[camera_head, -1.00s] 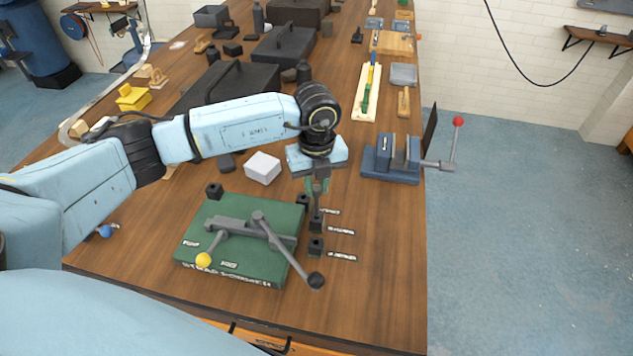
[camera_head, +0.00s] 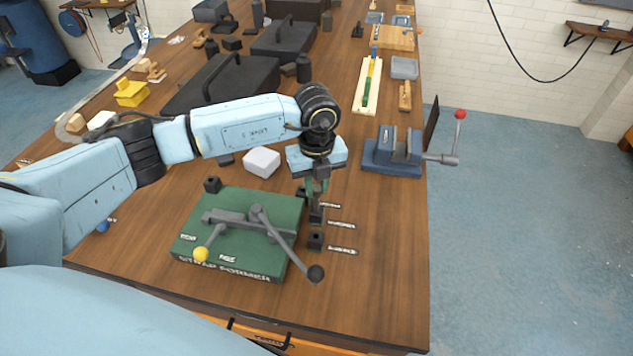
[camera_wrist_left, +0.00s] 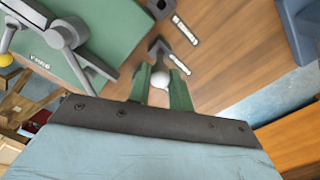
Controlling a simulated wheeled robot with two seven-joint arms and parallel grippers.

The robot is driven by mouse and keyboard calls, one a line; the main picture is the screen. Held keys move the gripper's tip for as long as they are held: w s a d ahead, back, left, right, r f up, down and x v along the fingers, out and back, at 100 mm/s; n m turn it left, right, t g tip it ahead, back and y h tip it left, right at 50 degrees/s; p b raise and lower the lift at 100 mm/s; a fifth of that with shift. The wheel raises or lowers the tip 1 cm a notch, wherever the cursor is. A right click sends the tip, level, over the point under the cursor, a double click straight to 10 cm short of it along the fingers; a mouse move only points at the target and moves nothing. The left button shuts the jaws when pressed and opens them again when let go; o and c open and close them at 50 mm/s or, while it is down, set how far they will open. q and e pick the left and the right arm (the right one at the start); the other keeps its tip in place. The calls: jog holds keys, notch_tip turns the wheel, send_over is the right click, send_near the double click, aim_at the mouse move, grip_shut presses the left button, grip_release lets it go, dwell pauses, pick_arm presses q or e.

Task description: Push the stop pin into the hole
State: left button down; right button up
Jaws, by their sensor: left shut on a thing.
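My left gripper (camera_head: 316,202) points down at the right edge of the green strap former (camera_head: 196,258). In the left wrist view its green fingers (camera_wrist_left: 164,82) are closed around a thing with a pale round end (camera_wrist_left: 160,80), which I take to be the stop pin. The pin's lower part is hidden. Just beyond the fingertips is a small black block (camera_wrist_left: 160,47), directly under the gripper in the head view (camera_head: 316,216). I cannot tell whether the pin is in its hole. My right gripper is not in view.
More black blocks stand at the near right (camera_head: 316,241) and far left (camera_head: 212,185) of the former. A white block (camera_head: 261,162) and a blue vise (camera_head: 390,156) stand behind.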

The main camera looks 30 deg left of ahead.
pick_arm(q)
jog(key=shift+f, duration=0.4)
jog(key=c, duration=1.2)
grip_release()
jog(key=shift+r, duration=0.1)
notch_tip(320, 180, up, 13)
jog(key=shift+r+b, duration=0.1)
jog(key=shift+b, duration=0.75)
